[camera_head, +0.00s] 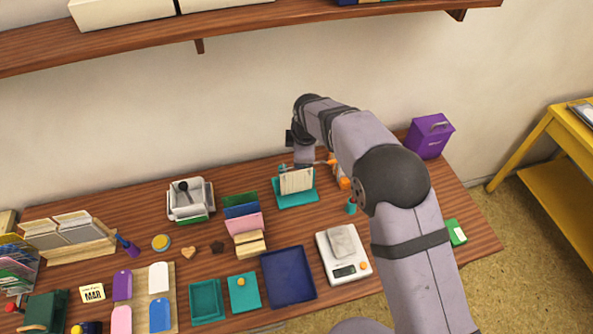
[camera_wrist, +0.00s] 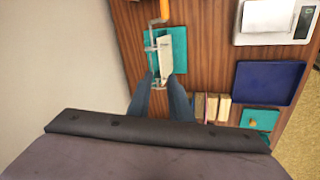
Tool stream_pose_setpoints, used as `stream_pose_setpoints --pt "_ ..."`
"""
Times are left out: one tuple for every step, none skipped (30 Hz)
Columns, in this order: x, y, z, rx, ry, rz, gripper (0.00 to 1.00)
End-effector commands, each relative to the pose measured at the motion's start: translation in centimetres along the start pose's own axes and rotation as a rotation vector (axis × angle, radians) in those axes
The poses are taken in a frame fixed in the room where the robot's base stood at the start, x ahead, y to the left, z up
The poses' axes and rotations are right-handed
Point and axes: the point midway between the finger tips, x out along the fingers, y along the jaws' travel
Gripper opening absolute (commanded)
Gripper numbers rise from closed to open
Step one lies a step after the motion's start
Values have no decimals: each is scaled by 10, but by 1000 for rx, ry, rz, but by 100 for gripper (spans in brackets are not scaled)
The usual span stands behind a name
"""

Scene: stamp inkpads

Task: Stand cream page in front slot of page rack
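The cream page (camera_head: 296,181) stands roughly upright at the teal page rack (camera_head: 294,203) in the head view. In the wrist view the cream page (camera_wrist: 166,58) shows as a narrow pale strip over the rack's teal base (camera_wrist: 180,40). A thin clear or metallic frame stands along its left side. My gripper (camera_wrist: 162,78) has its two dark fingers apart, with their tips at the near end of the page. I see a gap between them and no clear grip. Which slot the page is in cannot be told.
An orange object (camera_head: 344,183) and a small teal item (camera_head: 351,207) stand right of the rack. A blue tray (camera_head: 288,276) and white scale (camera_head: 343,254) lie nearer. The wall is close behind.

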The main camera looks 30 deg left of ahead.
Motion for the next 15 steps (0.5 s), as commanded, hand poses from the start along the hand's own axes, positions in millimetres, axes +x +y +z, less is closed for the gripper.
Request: stream_pose_setpoints --pt "0 0 0 -62 0 0 19" --pt "0 0 0 -98 0 0 19" --pt "0 0 0 -140 0 0 19" --pt "0 0 0 -166 0 0 19" --pt "0 0 0 -189 0 0 19" --pt "0 0 0 -213 0 0 19" --pt "0 0 0 -228 0 0 19" --pt "0 0 0 -238 0 0 19" --pt "0 0 0 -248 0 0 19" --pt "0 0 0 -253 0 0 19" --pt "0 0 0 -256 0 0 19" --pt "0 0 0 -257 0 0 19" --pt "0 0 0 -257 0 0 19" --pt "1 0 0 -257 0 -1 19" --pt "2 0 1 -256 0 -1 19"
